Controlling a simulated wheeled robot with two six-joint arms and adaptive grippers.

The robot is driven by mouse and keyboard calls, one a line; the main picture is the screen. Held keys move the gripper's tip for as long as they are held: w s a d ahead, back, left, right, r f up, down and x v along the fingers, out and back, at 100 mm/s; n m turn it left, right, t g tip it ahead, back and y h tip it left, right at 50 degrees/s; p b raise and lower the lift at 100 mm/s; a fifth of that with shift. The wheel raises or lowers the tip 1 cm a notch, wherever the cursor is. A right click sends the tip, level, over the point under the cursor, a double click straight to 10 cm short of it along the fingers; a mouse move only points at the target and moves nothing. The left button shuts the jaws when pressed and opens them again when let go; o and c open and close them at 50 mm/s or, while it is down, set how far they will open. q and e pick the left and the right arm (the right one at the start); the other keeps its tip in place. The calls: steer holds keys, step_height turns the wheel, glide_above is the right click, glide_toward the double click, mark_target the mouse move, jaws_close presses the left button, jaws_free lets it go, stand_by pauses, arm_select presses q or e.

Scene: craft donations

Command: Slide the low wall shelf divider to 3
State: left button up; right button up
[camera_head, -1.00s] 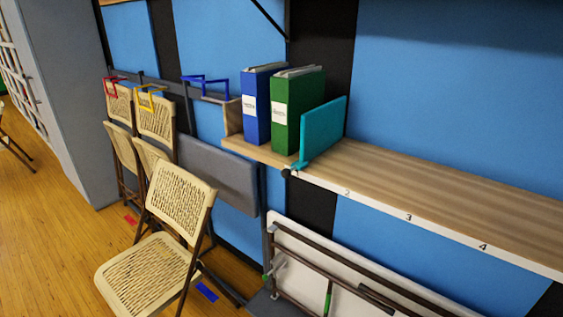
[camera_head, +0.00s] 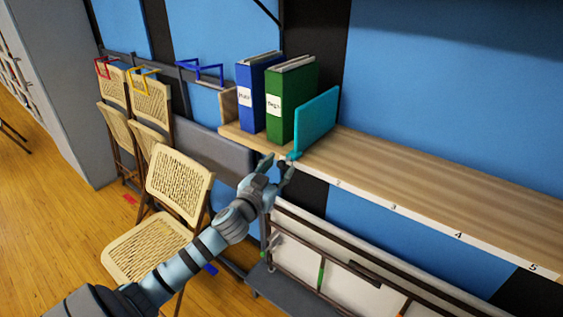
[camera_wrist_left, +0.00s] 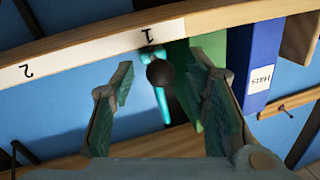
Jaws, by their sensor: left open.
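The teal divider (camera_head: 317,121) stands upright on the wooden wall shelf (camera_head: 400,180), right of the green binder. It is near the mark 1, which shows on the shelf's white edge strip in the left wrist view. The divider's teal bracket (camera_wrist_left: 160,95) and dark round knob (camera_wrist_left: 160,73) sit at the shelf's front edge. My left gripper (camera_head: 277,170) is open in front of the knob, and in the left wrist view the knob lies between the spread fingers (camera_wrist_left: 163,95), apart from both. The mark 3 is further right along the strip. My right gripper is not in view.
A blue binder (camera_head: 256,98) and a green binder (camera_head: 291,103) stand left of the divider. The shelf right of it is bare. Folding chairs (camera_head: 180,182) are at the left, and a folded table (camera_head: 340,275) leans below the shelf.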

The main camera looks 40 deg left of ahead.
arm_select(q)
steer(key=shift+x, duration=0.95)
steer(key=shift+s, duration=0.1)
steer(key=shift+c, duration=1.4)
jaws_close()
